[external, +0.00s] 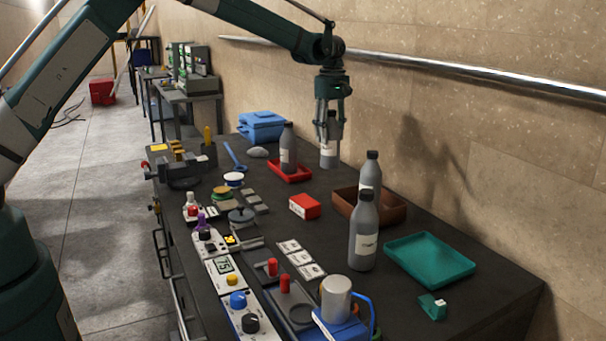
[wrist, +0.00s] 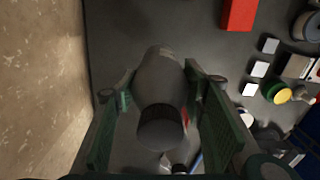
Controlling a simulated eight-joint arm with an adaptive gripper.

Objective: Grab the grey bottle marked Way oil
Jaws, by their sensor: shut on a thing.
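My gripper (external: 330,122) points down near the wall at the back of the table, shut on a grey bottle (external: 328,155) with a pale label and a dark cap. In the wrist view this bottle (wrist: 158,75) lies between the two green fingers, cap towards the camera. I cannot read its label, nor tell whether its base touches the table. Other similar grey bottles stand apart: one (external: 287,150) at the red tray, one (external: 370,172) at the brown tray, and one (external: 363,245) in front of that tray.
The red tray (external: 291,177) is just left of the held bottle. A blue box (external: 262,125) stands behind. The brown tray (external: 398,212), green tray (external: 430,262) and red box (external: 305,206) are nearer. Control boxes line the table's left edge.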

